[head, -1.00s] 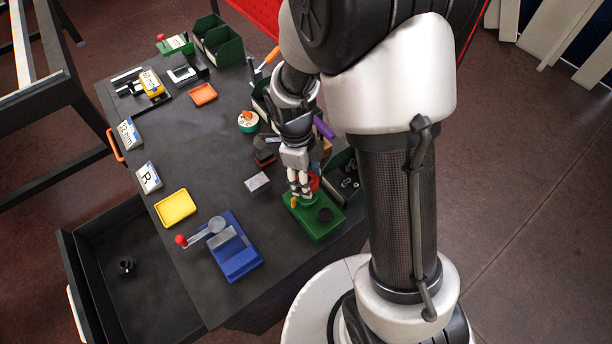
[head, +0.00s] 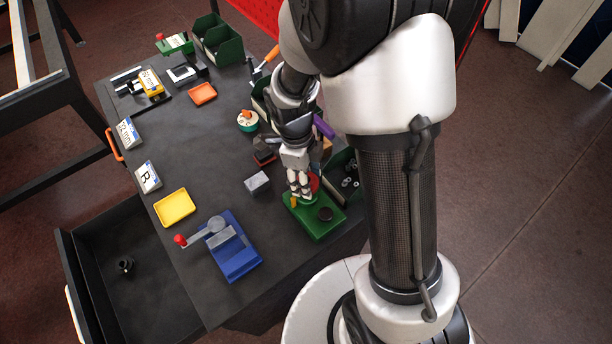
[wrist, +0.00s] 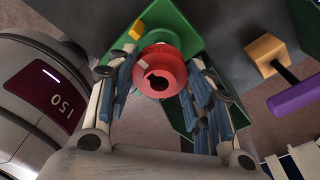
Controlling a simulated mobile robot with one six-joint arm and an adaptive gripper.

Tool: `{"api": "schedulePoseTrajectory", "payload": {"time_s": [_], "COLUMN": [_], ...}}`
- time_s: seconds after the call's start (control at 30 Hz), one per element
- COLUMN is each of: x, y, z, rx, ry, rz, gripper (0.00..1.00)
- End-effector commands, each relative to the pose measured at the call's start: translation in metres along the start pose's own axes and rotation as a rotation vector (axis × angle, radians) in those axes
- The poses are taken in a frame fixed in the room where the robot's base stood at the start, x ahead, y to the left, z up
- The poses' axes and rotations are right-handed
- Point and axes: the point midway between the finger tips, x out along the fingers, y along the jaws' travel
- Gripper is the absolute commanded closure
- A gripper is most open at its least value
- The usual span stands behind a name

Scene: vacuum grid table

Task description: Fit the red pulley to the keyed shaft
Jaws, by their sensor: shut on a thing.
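The red pulley (wrist: 162,57) is between the fingers of my gripper (wrist: 160,84) in the wrist view, and its bore with a key notch faces the camera. My gripper is shut on it. In the head view my gripper (head: 301,187) points down over the back part of a green base (head: 318,230), and a bit of the red pulley (head: 315,184) shows beside the fingers. The green base (wrist: 182,24) lies beyond the pulley in the wrist view, with a small yellow piece (wrist: 137,31) at its side. I cannot make out the keyed shaft.
A grey block (head: 257,182) and a blue fixture with a lever (head: 238,258) stand to the left. A green bin of small parts (head: 346,172) is close on the right. A yellow tray (head: 174,208) lies farther left.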

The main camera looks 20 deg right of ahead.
Motion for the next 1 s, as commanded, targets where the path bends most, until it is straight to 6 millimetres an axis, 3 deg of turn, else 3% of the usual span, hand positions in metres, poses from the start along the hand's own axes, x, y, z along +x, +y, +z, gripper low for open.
{"api": "schedulePoseTrajectory", "payload": {"time_s": [1.0], "x": [0.016], "y": [0.000], "z": [0.002], "rx": [0.000], "ry": [0.000], "rz": [0.000], "gripper": [0.80]}}
